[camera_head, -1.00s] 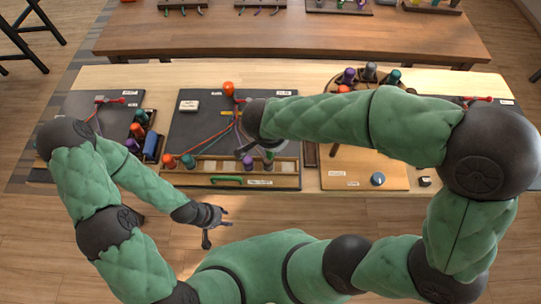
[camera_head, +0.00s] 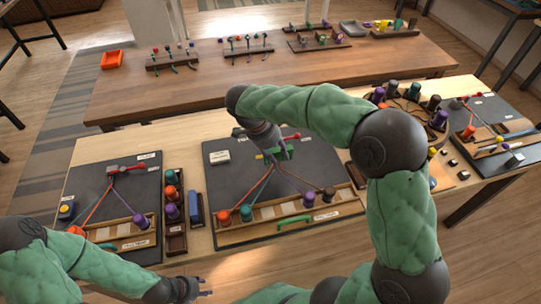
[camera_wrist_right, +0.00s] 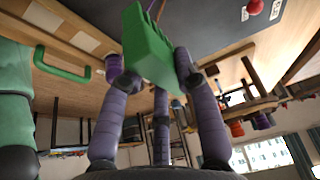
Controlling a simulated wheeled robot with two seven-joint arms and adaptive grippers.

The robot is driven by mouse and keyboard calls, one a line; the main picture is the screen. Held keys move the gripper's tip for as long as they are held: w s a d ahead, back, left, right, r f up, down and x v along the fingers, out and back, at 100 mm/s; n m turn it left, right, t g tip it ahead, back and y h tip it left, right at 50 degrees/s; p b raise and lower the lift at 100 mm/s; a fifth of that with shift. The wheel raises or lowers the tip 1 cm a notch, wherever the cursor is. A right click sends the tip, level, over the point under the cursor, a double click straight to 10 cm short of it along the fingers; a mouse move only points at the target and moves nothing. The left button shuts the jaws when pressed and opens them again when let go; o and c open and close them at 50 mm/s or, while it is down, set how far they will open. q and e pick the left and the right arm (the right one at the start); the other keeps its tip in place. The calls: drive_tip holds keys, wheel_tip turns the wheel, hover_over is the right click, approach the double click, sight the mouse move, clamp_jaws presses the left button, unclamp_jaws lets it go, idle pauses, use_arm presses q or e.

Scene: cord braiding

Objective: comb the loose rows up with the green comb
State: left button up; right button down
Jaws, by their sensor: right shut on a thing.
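The green comb (camera_head: 278,152) is in my right gripper, over the upper part of the middle dark board (camera_head: 222,178). In the right wrist view my purple-grey fingers close around the comb (camera_wrist_right: 150,48), with its teeth facing up in the picture. My right gripper (camera_head: 272,146) is shut on it. Red and blue cords (camera_head: 262,183) fan from below the comb toward bobbins in a wooden rack (camera_head: 270,214). The comb and gripper hide the rows where the cords meet. My left gripper (camera_head: 196,288) is empty and appears open, low at the picture's bottom edge.
A dark bobbin tray (camera_head: 176,240) and a blue block (camera_head: 195,208) lie left of the board. A second braiding board (camera_head: 88,190) is at far left. A round stand with bobbins (camera_head: 410,105) is to the right. A green handle (camera_head: 295,222) sits on the rack's front.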

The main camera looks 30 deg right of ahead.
drive_tip(key=shift+d+f, duration=0.1)
drive_tip(key=shift+f, duration=0.3)
drive_tip(key=shift+f+b, duration=1.7)
drive_tip(key=shift+f, duration=1.05)
drive_tip(key=shift+f+b, duration=1)
drive_tip(key=shift+f, duration=0.25)
drive_tip(key=shift+w+d, duration=0.1)
drive_tip(key=shift+w, duration=0.5)
drive_tip(key=shift+w, duration=0.1)
drive_tip(key=shift+w+d, duration=0.2)
drive_tip(key=shift+w, duration=0.45)
drive_tip(key=shift+w+d, duration=0.15)
drive_tip(key=shift+w, duration=0.5)
drive_tip(key=shift+r, duration=0.1)
